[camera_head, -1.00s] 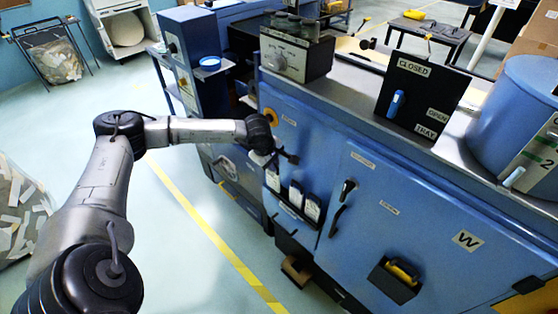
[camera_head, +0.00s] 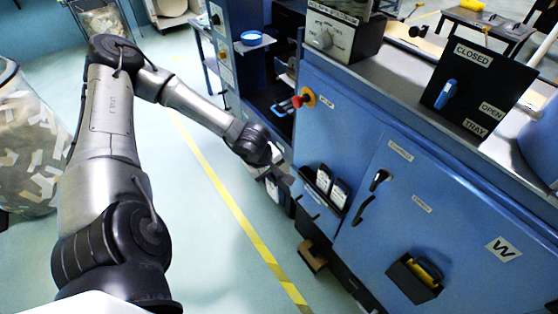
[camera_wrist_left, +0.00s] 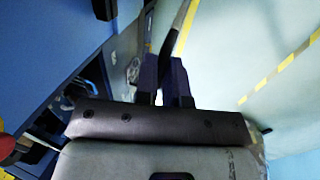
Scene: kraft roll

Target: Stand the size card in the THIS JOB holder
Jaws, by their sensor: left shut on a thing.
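My left gripper (camera_head: 277,172) is shut on a size card (camera_head: 272,188), a white and dark card hanging below the fingers, just left of the blue cabinet's front corner. In the left wrist view the two dark fingers (camera_wrist_left: 165,68) are close together, with a thin strip beyond them that is probably the card edge-on. Two similar cards (camera_head: 323,180) stand in a dark rack (camera_head: 318,200) on the cabinet front, right of my gripper. No THIS JOB label is readable in these views. My right gripper is not in view.
The blue cabinet (camera_head: 395,155) fills the right side, with a red knob (camera_head: 300,100), dark handles and a black box (camera_head: 413,278) holding something yellow. A scrap bag (camera_head: 28,140) stands at left. The floor around the yellow line (camera_head: 225,190) is clear.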

